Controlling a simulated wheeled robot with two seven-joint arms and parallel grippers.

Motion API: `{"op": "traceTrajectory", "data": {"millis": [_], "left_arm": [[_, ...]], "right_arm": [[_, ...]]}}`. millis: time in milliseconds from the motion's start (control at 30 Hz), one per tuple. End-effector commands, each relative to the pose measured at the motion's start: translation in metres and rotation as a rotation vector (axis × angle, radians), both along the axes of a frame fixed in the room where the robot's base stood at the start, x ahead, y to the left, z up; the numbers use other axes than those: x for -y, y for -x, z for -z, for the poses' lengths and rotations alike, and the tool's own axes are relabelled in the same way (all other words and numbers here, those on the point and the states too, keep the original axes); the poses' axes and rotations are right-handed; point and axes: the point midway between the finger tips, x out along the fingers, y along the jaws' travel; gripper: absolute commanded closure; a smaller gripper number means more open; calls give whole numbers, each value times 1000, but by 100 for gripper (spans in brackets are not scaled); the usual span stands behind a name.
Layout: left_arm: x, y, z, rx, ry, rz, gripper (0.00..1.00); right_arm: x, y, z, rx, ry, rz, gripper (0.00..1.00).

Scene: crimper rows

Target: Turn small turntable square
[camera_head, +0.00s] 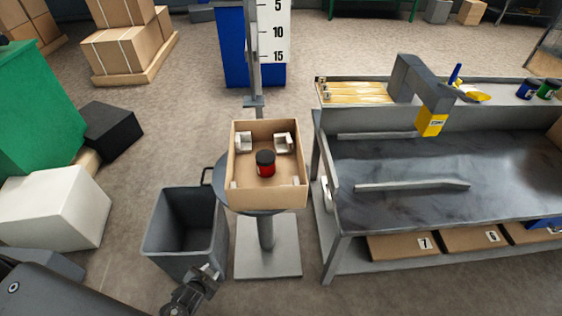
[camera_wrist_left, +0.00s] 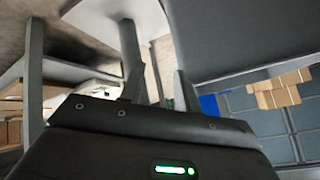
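The small turntable (camera_head: 222,188) is a grey round disc on a pedestal (camera_head: 266,233) with a square base plate. An open cardboard box (camera_head: 267,194) sits on it and hides most of the disc. The box looks slightly turned in the head view. A red jar with a black lid (camera_head: 265,165) stands inside between white corner pieces (camera_head: 283,143). My left gripper (camera_head: 208,271) is low, in front of the bin and left of the pedestal base, apart from turntable and box. Its fingers look parted and empty. My right gripper is not in view.
A grey bin (camera_head: 182,230) stands close left of the pedestal. A grey workbench (camera_head: 400,205) stands close on the right, with numbered boxes (camera_head: 402,245) below. A post with a scale board (camera_head: 273,45) rises behind the turntable. White and black blocks are at left.

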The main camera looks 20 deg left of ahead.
Motion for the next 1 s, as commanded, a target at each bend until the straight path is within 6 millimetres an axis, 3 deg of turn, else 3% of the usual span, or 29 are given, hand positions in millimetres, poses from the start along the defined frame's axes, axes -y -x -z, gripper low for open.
{"op": "traceTrajectory", "data": {"millis": [67,200,333,500,767,1000], "left_arm": [[-17,-36,-11,134,-56,33,67],[-62,-98,-70,465,-245,132,67],[-88,-128,-124,726,-423,218,67],[-101,-141,-171,922,-569,283,67],[-102,-145,-185,968,-601,298,67],[-103,-179,-191,968,-602,296,67]], "right_arm": [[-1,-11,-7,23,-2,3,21],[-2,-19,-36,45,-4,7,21],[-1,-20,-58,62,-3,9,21],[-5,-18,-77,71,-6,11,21],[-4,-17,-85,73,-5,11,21],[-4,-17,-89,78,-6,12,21]]}}
